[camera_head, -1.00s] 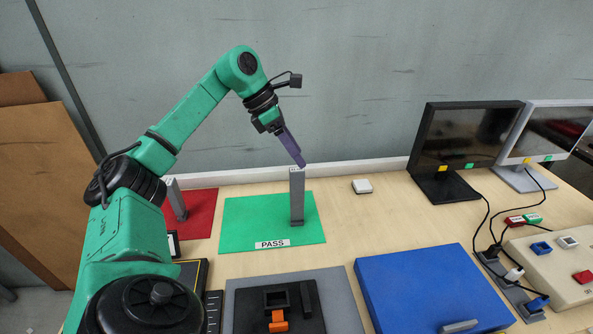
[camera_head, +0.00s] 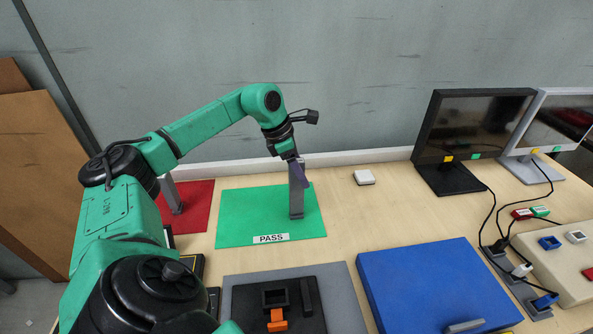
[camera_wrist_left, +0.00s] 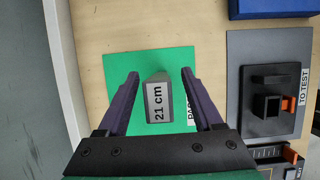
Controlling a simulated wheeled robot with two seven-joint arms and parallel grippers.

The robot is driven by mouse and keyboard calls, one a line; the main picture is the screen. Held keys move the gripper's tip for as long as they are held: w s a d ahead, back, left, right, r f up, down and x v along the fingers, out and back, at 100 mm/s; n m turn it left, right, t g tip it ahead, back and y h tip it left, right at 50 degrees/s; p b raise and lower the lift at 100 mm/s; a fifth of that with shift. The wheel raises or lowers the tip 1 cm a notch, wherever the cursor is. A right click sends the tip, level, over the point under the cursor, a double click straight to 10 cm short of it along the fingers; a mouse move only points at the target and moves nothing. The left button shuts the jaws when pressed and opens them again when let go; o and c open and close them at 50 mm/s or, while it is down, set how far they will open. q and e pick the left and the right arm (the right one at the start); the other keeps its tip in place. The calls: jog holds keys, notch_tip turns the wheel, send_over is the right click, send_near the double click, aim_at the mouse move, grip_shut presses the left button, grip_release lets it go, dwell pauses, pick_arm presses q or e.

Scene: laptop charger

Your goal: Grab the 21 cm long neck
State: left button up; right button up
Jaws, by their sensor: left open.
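The 21 cm neck is a grey upright post (camera_head: 296,198) on the green PASS mat (camera_head: 240,220) in the head view. In the left wrist view its top face, labelled "21 cm", shows at the middle of the picture (camera_wrist_left: 159,102). My left gripper (camera_wrist_left: 160,80) is open, with one purple finger on each side of the neck and gaps between; it does not grip it. In the head view the left gripper (camera_head: 301,176) is at the neck's upper part and partly covers it. My right gripper is not in view.
A red mat (camera_head: 195,200) with another grey post (camera_head: 172,195) lies left of the green mat. A small white box (camera_head: 364,177) sits behind.

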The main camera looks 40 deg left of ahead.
pick_arm(q)
jog(key=shift+w+f, duration=0.1)
jog(key=shift+f, duration=0.05)
grip_shut()
dwell(1.3)
